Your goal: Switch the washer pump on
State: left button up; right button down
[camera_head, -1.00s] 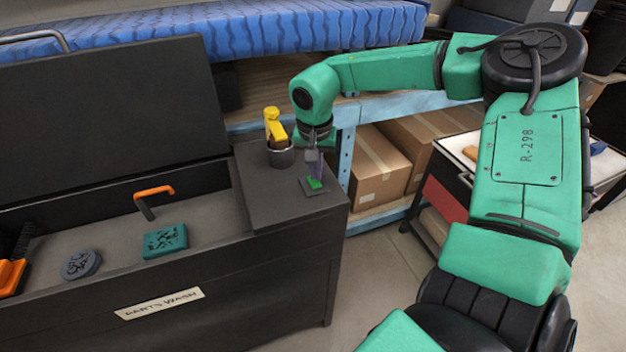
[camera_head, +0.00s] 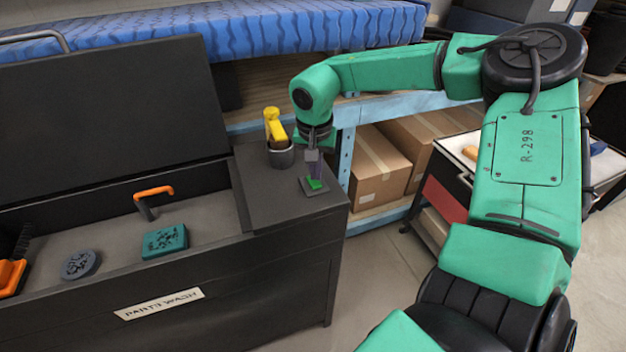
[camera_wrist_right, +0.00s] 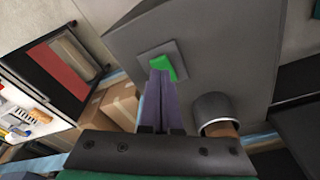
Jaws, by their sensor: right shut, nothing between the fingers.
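The green rocker switch (camera_head: 315,184) sits on a small dark square plate on the flat right-hand top of the black parts washer (camera_head: 270,205). It also shows in the right wrist view (camera_wrist_right: 166,66), partly hidden behind the fingertips. My right gripper (camera_head: 316,178) points down at the switch, its narrow fingers shut and empty. In the right wrist view the shut fingertips (camera_wrist_right: 160,76) overlap the lower edge of the green rocker; I cannot tell whether they touch or press it. My left gripper is not in view.
A dark cup (camera_head: 281,157) holding a yellow-handled tool stands close behind the switch. The washer's open basin on the left holds a teal block (camera_head: 165,241), a round grey part (camera_head: 81,264) and an orange-tipped spout (camera_head: 153,196). Cardboard boxes (camera_head: 378,168) sit on a shelf behind.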

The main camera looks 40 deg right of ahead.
aim_at(316, 184)
jog(key=shift+f+b, duration=0.85)
jog(key=shift+f, duration=0.1)
dwell(0.8)
jog(key=shift+r, duration=0.15)
notch_tip(316, 184, up, 7)
jog(key=p, duration=0.4)
jog(key=shift+p, duration=0.3)
